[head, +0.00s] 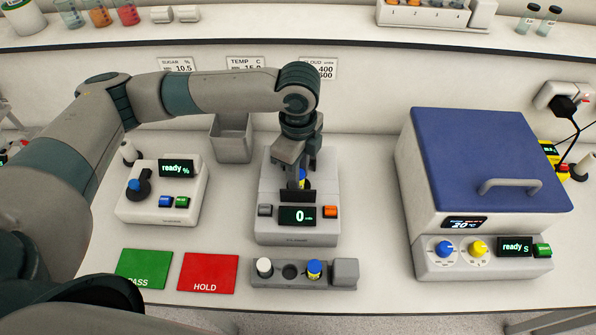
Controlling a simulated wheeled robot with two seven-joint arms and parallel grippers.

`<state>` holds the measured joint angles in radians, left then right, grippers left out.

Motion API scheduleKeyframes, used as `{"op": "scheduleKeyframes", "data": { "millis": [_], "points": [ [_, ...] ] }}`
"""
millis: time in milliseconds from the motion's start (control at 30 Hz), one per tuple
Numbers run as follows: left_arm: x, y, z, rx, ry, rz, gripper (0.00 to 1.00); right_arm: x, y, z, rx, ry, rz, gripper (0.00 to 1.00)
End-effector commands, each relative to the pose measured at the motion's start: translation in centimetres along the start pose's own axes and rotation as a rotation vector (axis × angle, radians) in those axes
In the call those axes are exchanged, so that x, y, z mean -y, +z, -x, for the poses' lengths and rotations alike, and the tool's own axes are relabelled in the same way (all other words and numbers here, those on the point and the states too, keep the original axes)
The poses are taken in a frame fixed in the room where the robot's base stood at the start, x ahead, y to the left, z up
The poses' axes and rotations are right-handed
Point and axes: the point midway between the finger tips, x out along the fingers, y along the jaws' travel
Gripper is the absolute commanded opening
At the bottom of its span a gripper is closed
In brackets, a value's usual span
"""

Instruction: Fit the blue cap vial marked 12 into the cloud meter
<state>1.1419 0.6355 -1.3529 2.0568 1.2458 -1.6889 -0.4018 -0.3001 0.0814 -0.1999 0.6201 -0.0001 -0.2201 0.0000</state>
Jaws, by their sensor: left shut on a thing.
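My left gripper (299,182) points down over the cloud meter (268,228), the grey device in the middle whose display reads 0. It is shut on a vial (304,178), of which only a bit of blue and yellow shows between the fingers. The number on this vial cannot be read. The vial's lower end is hidden by the gripper and the meter's dark front flap, so I cannot tell how deep it sits. My right gripper is not in view.
In front of the meter, a grey rack (343,273) holds a white-capped vial (264,266) and a blue-capped vial (314,268), with an empty hole between. Green PASS (150,268) and red HOLD (209,272) mats lie left. A blue-lidded device (470,150) stands right.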

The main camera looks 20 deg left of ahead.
Motion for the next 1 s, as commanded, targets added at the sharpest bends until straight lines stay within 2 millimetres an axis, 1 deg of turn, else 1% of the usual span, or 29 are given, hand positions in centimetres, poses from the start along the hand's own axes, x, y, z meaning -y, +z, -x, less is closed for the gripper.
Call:
{"op": "scheduleKeyframes", "data": {
  "millis": [1000],
  "points": [
    [-0.1, 0.0, -1.9, 0.0, 0.002, -0.001, 0.0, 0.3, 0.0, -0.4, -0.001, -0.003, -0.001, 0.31]
  ]
}}
